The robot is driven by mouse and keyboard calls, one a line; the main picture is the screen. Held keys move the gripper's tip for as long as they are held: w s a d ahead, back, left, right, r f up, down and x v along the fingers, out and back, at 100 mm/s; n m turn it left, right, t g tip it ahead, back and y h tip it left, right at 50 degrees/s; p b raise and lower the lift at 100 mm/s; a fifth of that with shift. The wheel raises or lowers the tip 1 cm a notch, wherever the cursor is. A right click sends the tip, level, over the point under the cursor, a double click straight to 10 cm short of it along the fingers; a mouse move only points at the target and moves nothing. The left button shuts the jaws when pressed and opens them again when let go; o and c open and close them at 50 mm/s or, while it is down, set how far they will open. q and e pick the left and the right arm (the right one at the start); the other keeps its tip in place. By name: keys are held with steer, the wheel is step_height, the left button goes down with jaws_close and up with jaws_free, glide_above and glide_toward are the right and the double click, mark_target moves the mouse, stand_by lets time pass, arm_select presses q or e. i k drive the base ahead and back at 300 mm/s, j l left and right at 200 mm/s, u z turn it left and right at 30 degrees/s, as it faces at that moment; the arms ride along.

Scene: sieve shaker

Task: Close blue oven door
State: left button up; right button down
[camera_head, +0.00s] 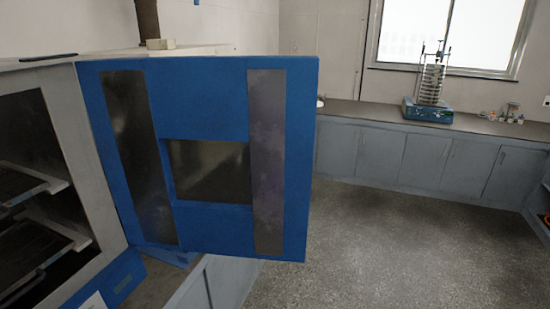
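The blue oven door (215,105) stands wide open in the head view. It has a dark window in its middle and two dark vertical strips. The door extends to the right from the front edge of the oven (88,165). The oven is at the left edge of the view, with its dark inside and several shelves (35,240) showing. Neither of my grippers shows in this view.
A grey counter (390,155) with cabinets runs along the back wall under a window. A sieve shaker (430,95) with a blue base stands on it, with small items to its right. The floor (400,250) to the right of the door is clear.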

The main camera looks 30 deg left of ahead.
mark_target(191, 195)
steer(key=i+l+u, duration=0.1)
steer(key=i, duration=0.3)
steer(key=i+l+u, duration=0.1)
steer(key=i+l, duration=0.15)
steer(key=i, duration=0.2)
steer(key=i+l+u, duration=0.1)
steer(key=i+l, duration=0.15)
steer(key=i, duration=0.15)
steer(key=i+u, duration=0.15)
steer(key=u, duration=0.25)
steer(key=i+l+u, duration=0.1)
steer(key=u, duration=0.25)
steer(key=i+l+u, duration=0.15)
steer(key=u, duration=0.25)
steer(key=i+l+u, duration=0.1)
steer(key=u, duration=0.3)
steer(key=i+l+u, duration=0.15)
steer(key=u, duration=0.35)
steer(key=l+u, duration=0.2)
steer(key=u, duration=0.25)
steer(key=i+l+u, duration=0.1)
steer(key=l+u, duration=0.2)
steer(key=u, duration=0.2)
steer(key=i+l+u, duration=0.1)
steer(key=l+u, duration=1.05)
steer(key=l, duration=0.2)
steer(key=k+l+u, duration=0.2)
steer(key=l, duration=0.15)
steer(key=i, duration=0.1)
